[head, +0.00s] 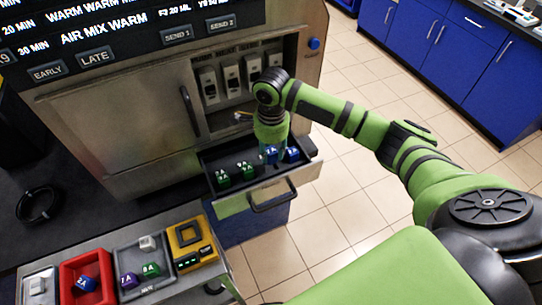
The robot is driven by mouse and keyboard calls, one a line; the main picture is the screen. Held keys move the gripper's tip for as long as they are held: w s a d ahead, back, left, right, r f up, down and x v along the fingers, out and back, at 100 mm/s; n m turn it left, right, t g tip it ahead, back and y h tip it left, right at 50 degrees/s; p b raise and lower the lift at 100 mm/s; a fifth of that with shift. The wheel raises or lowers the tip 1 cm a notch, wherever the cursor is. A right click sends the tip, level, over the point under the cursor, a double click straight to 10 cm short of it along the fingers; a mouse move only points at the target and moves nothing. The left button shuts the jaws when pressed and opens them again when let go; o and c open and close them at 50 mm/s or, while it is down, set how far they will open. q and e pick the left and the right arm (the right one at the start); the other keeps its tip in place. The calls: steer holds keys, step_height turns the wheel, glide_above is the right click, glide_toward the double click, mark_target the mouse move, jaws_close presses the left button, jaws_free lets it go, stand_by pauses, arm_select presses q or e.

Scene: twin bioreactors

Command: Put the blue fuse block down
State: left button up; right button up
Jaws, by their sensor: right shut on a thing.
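My right arm reaches in from the right, and its gripper (271,152) points down into an open drawer (302,176) under the machine's panel. The gripper is shut on a blue fuse block (270,158), low inside the drawer. Whether the block touches the drawer floor cannot be told. Another blue block (292,155) sits just to its right in the drawer. Two green blocks (222,179) sit to its left. My left gripper is not in view.
The drawer's handle (272,199) sticks out in front. Above is a recess with several grey switches (231,78). At lower left are a red tray (67,272) with a blue block, a grey tray (126,256) with small blocks and a yellow device (188,234).

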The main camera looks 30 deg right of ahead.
mark_target(271, 159)
steer(key=shift+w+f, duration=0.15)
step_height(271, 159, down, 3)
steer(key=shift+f+p, duration=0.1)
steer(key=shift+p, duration=0.65)
steer(key=shift+f, duration=0.3)
steer(key=shift+f, duration=0.15)
steer(key=o, duration=1.1)
steer(key=shift+o, duration=0.2)
